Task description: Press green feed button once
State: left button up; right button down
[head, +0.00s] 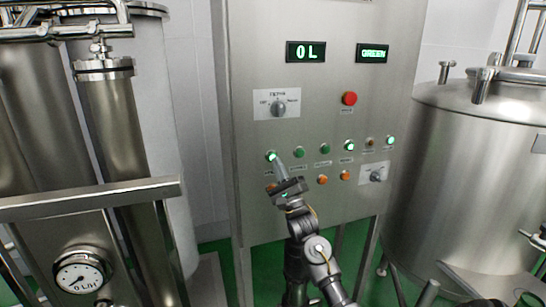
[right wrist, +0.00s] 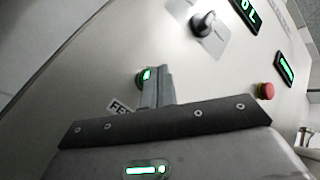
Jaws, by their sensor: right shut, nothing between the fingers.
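The green feed button (head: 271,156) is lit at the left end of the button row on the steel control panel. In the right wrist view the lit green button (right wrist: 146,75) shows just past my fingertips, beside a label that reads "FEE". My right gripper (head: 278,163) is shut and empty, with its tips at the lower right edge of the button. It also shows in the right wrist view (right wrist: 158,72), where its fingers partly cover the button. I cannot tell whether the tips touch it. My left gripper is not in view.
More green buttons (head: 299,152), orange buttons (head: 322,179) and a red button (head: 349,98) are on the panel. A rotary knob (head: 279,109) sits above the row. Steel tanks stand at both sides.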

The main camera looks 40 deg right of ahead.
jog(key=shift+s, duration=0.1)
jog(key=s+p, duration=0.1)
jog(key=s+a, duration=0.1)
jog(key=s, duration=0.1)
jog(key=s+p, duration=0.1)
jog(key=shift+s+a+p, duration=0.3)
jog(key=shift+a, duration=0.1)
dwell(0.8)
